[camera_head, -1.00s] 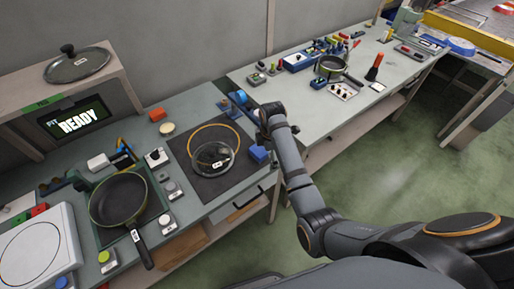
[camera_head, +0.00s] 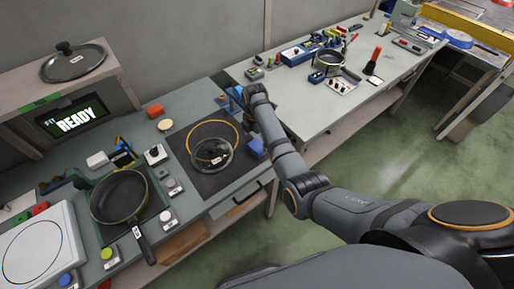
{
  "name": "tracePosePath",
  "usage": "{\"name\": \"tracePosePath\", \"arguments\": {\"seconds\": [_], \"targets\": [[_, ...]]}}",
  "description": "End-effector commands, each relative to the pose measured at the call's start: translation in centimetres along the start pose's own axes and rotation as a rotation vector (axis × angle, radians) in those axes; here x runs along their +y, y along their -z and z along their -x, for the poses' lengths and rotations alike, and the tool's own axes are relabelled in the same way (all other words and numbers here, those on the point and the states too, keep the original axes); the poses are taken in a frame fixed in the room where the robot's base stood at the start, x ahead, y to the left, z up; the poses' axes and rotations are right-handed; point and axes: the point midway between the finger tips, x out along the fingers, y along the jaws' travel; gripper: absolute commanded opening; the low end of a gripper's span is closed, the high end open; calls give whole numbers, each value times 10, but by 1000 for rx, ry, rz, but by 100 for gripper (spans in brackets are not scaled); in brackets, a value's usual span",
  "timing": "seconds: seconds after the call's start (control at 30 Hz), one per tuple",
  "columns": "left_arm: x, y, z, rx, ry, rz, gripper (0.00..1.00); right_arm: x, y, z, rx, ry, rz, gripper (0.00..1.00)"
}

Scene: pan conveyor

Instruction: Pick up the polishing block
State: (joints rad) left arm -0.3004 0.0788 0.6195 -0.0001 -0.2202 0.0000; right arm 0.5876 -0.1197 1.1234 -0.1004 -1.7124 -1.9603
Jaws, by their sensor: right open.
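I cannot tell for sure which thing is the polishing block. My right gripper (camera_head: 246,95) is at the back right corner of the left bench, next to a blue fixture (camera_head: 233,104). It is open; its fingertips are small and partly hidden by the wrist. It is apart from the orange block. My left gripper is not in view.
A glass lid (camera_head: 212,156) and an orange ring lie on the dark mat (camera_head: 202,186). A shelf with a lid (camera_head: 73,63) rises at the back left. The right bench (camera_head: 310,112) has free room in front.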

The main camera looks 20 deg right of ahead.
Motion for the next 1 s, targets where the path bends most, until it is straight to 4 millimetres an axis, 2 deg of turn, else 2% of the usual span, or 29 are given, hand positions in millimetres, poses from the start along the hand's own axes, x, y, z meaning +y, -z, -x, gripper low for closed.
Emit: {"name": "tracePosePath", "arguments": {"seconds": [0.17,0.3,0.57,1.0], "targets": [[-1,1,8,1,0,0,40,0,-11,-26,1,5,-2,92],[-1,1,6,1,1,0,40,0,-10,-45,1,3,-1,92],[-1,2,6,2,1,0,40,0,-10,-48,0,1,-2,91],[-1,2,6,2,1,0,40,0,-9,-48,1,2,-1,32]]}}
